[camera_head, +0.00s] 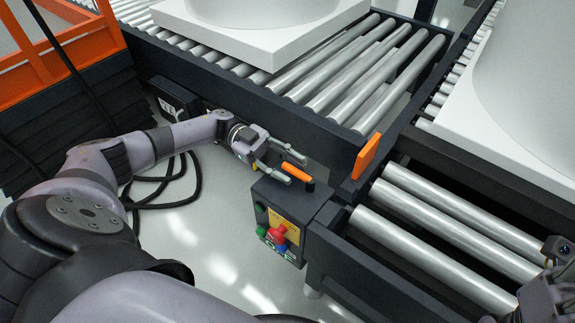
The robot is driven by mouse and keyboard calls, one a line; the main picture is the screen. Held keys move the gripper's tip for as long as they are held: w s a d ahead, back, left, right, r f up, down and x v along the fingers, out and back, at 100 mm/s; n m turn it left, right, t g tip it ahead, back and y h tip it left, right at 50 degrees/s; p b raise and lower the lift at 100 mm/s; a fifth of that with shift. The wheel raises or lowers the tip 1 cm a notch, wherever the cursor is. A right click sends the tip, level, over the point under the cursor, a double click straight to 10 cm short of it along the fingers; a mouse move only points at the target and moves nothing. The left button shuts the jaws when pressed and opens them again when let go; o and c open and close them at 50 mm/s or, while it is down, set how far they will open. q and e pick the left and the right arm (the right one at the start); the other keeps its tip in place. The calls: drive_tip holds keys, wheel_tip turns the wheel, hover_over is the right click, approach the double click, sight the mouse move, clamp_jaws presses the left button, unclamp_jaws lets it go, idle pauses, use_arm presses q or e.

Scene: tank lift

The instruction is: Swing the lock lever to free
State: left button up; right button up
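A small orange-tipped lever (309,185), which looks like the lock lever, sticks up at the top of a dark control box (262,196). My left gripper (302,169) reaches in from the left. The lever's base is partly hidden. A larger orange plate (367,157) stands upright at the corner of the roller conveyor. My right gripper (545,292) is only partly in view at the lower right edge, and its fingers are not clear.
The box front has a yellow panel with a red knob (277,235) and green and blue buttons. Roller conveyors (375,75) run behind and to the right (440,235), carrying large white tanks on bases. Black cables (165,190) lie on the floor. An orange-framed lift (40,50) stands at left.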

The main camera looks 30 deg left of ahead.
use_arm(q)
drive_tip(key=a, duration=0.7)
drive_tip(key=shift+w, duration=0.4)
drive_tip(key=shift+a, duration=0.2)
